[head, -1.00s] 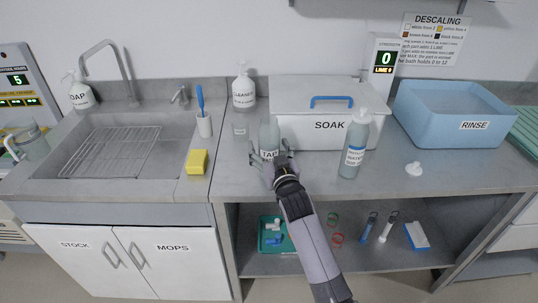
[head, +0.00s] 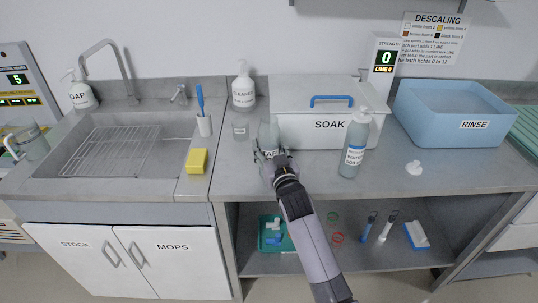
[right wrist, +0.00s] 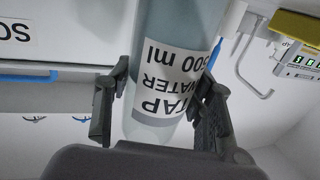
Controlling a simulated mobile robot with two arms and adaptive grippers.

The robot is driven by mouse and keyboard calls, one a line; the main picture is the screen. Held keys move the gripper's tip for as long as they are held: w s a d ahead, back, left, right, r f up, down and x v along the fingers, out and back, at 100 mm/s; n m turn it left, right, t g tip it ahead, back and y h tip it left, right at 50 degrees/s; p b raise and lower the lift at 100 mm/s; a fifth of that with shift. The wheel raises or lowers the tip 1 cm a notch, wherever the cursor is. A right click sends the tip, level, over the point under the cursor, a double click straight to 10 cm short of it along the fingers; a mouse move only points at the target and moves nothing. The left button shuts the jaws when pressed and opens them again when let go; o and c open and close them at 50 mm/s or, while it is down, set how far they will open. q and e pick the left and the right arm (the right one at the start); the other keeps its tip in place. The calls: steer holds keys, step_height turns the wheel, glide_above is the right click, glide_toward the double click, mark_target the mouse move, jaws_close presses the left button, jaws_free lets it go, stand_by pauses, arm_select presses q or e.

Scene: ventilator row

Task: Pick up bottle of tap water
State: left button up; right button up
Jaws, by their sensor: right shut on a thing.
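The bottle of tap water (head: 268,134) is a clear grey-blue bottle with a white label. It stands on the steel counter in front of the left end of the white SOAK bin. My left gripper is not in view.
The SOAK bin (head: 340,132) is close behind the bottle. A second labelled bottle (head: 354,150) stands to the right. A small clear jar (head: 240,132), a CLEANER bottle (head: 243,93) and a yellow sponge (head: 197,160) are to the left. The front counter (head: 430,180) is mostly free.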

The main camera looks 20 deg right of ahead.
steer(key=shift+r, duration=0.2)
step_height(320, 180, up, 20)
steer(key=shift+f, duration=0.25)
stand_by(1.1)
steer(key=shift+w, duration=0.1)
